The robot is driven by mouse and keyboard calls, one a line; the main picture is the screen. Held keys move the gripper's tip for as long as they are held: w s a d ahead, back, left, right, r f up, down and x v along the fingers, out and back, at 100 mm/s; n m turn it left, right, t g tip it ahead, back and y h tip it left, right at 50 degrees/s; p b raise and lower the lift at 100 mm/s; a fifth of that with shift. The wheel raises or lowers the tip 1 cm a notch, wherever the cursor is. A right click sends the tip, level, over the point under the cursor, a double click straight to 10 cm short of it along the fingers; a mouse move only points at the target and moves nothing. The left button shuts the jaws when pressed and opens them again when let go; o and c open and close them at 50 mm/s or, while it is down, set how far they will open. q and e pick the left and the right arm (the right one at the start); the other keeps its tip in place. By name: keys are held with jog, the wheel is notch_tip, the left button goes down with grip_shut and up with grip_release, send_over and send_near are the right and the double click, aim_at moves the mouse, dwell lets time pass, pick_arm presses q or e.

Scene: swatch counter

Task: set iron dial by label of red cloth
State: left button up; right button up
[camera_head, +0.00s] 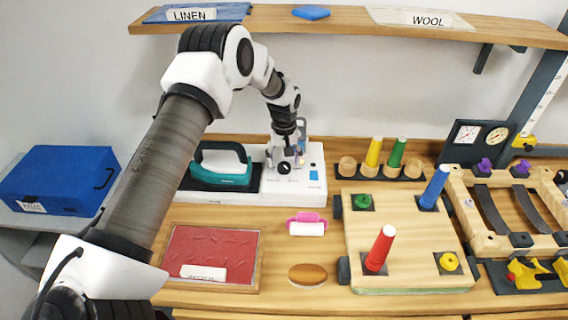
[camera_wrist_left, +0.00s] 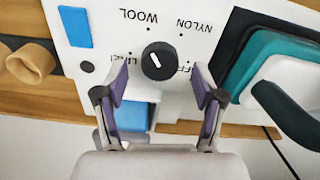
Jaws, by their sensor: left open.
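The iron dial (camera_wrist_left: 159,60) is a black round knob with a white mark on a white base (camera_head: 300,188). Around it are the words WOOL, NYLON, a partly covered LINEN and OFF; which one the mark points at I cannot tell. My left gripper (camera_wrist_left: 158,72) is open, its fingers apart on either side of the dial; contact is not clear. The dial also shows in the head view (camera_head: 284,168), below the gripper (camera_head: 287,158). The red cloth (camera_head: 212,248) lies in a wooden frame at the front left. Its white label (camera_head: 203,272) is too small to read.
A teal iron (camera_head: 222,165) rests on the base, left of the dial. A pink-handled item (camera_head: 307,224), a brown oval (camera_head: 308,274) and a peg board (camera_head: 400,235) stand to the right. A shelf (camera_head: 340,26) above holds LINEN and WOOL swatches.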

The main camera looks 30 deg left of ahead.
aim_at(284, 165)
pick_arm(q)
notch_tip(284, 165, up, 10)
dwell(0.3)
